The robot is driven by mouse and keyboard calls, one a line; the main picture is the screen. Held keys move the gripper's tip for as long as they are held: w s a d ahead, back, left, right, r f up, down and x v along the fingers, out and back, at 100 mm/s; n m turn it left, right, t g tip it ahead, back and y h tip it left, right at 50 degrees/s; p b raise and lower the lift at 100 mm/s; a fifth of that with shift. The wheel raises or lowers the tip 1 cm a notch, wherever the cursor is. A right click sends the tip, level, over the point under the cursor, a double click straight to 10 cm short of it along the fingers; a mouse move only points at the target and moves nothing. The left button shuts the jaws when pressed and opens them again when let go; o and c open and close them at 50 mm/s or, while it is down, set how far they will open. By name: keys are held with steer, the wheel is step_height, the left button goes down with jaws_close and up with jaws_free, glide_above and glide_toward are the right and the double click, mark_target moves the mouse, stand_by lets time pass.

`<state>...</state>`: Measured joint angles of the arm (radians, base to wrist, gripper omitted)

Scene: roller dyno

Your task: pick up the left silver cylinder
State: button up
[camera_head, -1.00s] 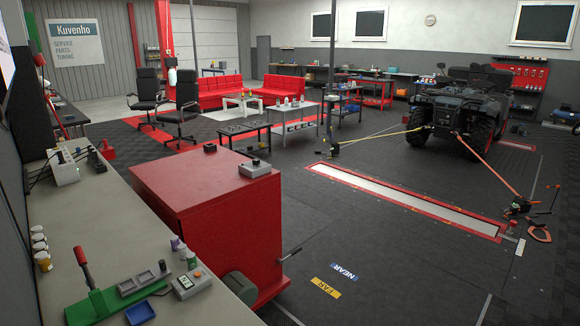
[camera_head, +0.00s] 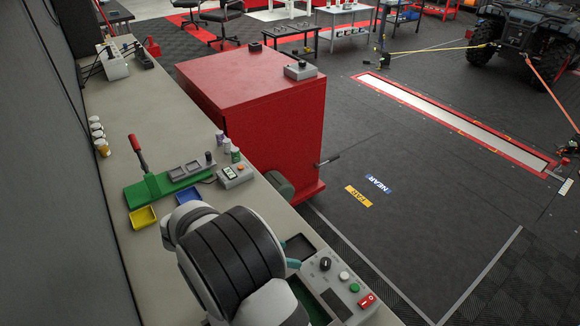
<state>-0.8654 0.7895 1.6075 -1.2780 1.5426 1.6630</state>
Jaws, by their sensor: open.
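I cannot make out a clearly silver cylinder. A small dark grey cylinder (camera_head: 208,157) stands upright at the right end of a grey two-pocket tray (camera_head: 186,171). The tray is by a green fixture (camera_head: 157,188) with a red-handled lever. Several small capped bottles (camera_head: 227,147) stand just right of it. My arm, white with dark bands, fills the lower middle of the view and hides part of the bench.
The beige bench (camera_head: 155,105) has a yellow tray (camera_head: 143,217), a blue tray (camera_head: 189,196) and a small meter (camera_head: 234,174). A control panel (camera_head: 340,284) with buttons is right of my arm. A red cabinet (camera_head: 262,115) stands against the bench. The far bench is mostly clear.

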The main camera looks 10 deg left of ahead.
steer(key=a+f+t, duration=0.1)
steer(key=a+f, duration=0.1)
steer(key=a, duration=0.1)
steer(key=a+f+t, duration=0.1)
steer(key=a+f, duration=0.1)
steer(key=a+f+t, duration=0.1)
steer(key=a+f, duration=0.1)
steer(key=a, duration=0.1)
steer(key=shift+a+f+t, duration=0.2)
steer(key=shift+a+t, duration=0.15)
steer(key=shift+t, duration=0.05)
steer(key=shift+s+a+f, duration=0.25)
steer(key=shift+s+f, duration=0.2)
steer(key=shift+f, duration=0.05)
steer(key=shift+s+a+f, duration=0.2)
steer(key=shift+s+f, duration=0.2)
steer(key=shift+f, duration=0.5)
steer(key=x, duration=0.7)
jaws_close()
